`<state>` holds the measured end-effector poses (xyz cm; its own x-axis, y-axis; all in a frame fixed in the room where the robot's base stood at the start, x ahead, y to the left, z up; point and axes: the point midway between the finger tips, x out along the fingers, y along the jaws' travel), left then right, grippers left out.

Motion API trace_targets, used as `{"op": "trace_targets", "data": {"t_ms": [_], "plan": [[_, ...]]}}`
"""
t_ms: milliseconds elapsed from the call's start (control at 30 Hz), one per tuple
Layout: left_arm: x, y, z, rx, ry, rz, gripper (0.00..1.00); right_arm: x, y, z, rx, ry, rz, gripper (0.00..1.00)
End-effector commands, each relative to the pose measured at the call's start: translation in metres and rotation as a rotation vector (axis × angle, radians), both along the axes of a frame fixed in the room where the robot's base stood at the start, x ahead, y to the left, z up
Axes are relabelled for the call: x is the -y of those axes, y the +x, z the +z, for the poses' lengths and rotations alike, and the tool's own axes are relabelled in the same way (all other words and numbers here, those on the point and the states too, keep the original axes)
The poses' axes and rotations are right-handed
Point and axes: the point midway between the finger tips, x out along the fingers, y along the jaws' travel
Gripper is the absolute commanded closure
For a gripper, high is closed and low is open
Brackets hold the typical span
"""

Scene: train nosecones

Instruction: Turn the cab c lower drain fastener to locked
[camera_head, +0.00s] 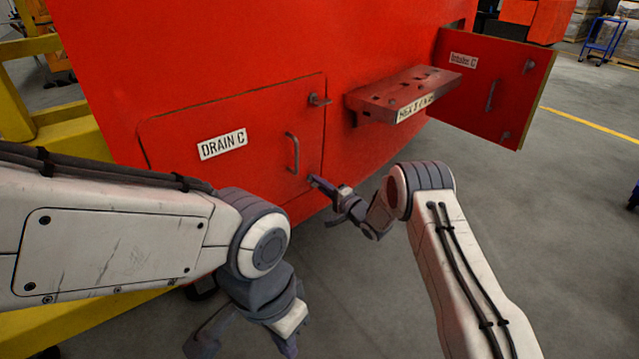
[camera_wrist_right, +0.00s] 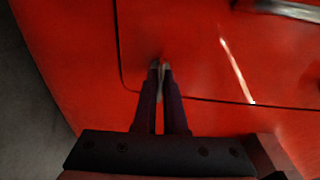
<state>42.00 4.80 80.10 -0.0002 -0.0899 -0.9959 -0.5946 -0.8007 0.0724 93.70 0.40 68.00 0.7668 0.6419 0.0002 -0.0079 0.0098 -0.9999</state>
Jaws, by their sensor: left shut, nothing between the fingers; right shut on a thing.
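The red drain C door (camera_head: 240,125) is closed at the lower left of the red cab wall, with a "DRAIN C" label (camera_head: 222,144). My right gripper (camera_head: 318,183) is at the door's lower right corner, at the lower drain fastener. In the right wrist view my right gripper's fingers (camera_wrist_right: 161,66) are shut on the fastener by the door's rounded corner. The fingers hide most of the fastener, so its turn angle cannot be told. My left gripper (camera_head: 205,342) hangs low at the bottom of the head view, shut and empty, away from the door.
The door has an upper fastener (camera_head: 319,99) and a bar handle (camera_head: 292,152). To the right, a red step (camera_head: 405,92) juts from the wall, and another red door (camera_head: 490,85) stands open. A yellow frame (camera_head: 35,115) is at the left. Grey floor lies open at right.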

Motion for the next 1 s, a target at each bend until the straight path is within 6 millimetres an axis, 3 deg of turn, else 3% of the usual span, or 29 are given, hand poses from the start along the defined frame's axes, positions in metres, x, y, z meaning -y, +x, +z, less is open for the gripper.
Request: {"op": "trace_targets", "data": {"t_ms": [333,433,800,1000], "plan": [[0.000,0.000,0.000,0.000,0.000,0.000,1.00,0.002,0.001,0.000,-0.003,0.004,-0.006,1.00],[0.000,0.000,0.000,0.000,0.000,0.000,1.00,0.002,0.001,0.000,-0.003,0.004,-0.005,0.61],[0.000,0.000,0.001,0.000,0.000,0.000,1.00,0.002,-0.002,0.000,-0.003,0.002,-0.002,0.61],[0.000,0.000,0.007,0.000,0.000,0.000,1.00,0.020,-0.022,0.002,-0.005,0.003,-0.005,0.61]]}}
